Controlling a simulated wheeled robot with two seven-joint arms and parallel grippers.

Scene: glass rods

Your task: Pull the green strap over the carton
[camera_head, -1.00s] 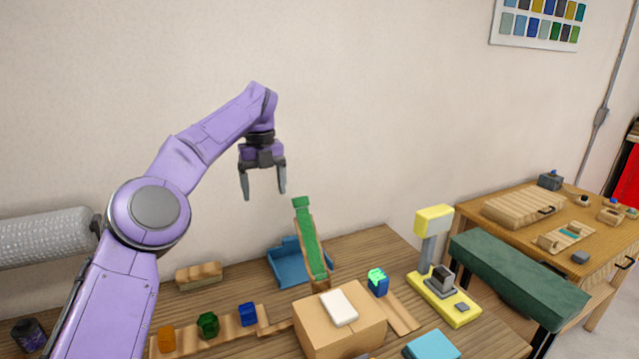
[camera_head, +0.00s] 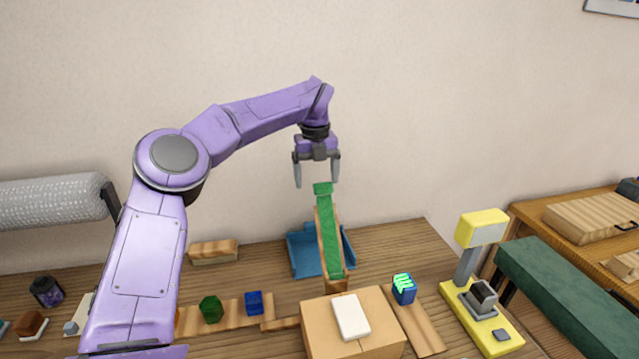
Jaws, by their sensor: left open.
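The green strap (camera_head: 331,235) stands up on a narrow wooden support behind the carton, with a wider green tab (camera_head: 322,188) at its top end. The brown carton (camera_head: 372,332) sits at the front of the table with a white slab (camera_head: 351,316) on its top. My left gripper (camera_head: 317,175) points down, open and empty. In the picture it is just above the strap's green tab; I cannot tell whether they touch. My right gripper is not in view.
A blue tray (camera_head: 303,255) is behind the strap. A blue block with green marks (camera_head: 404,288) is right of the carton, near a yellow press (camera_head: 482,315). Green (camera_head: 211,309) and blue (camera_head: 254,302) blocks lie left.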

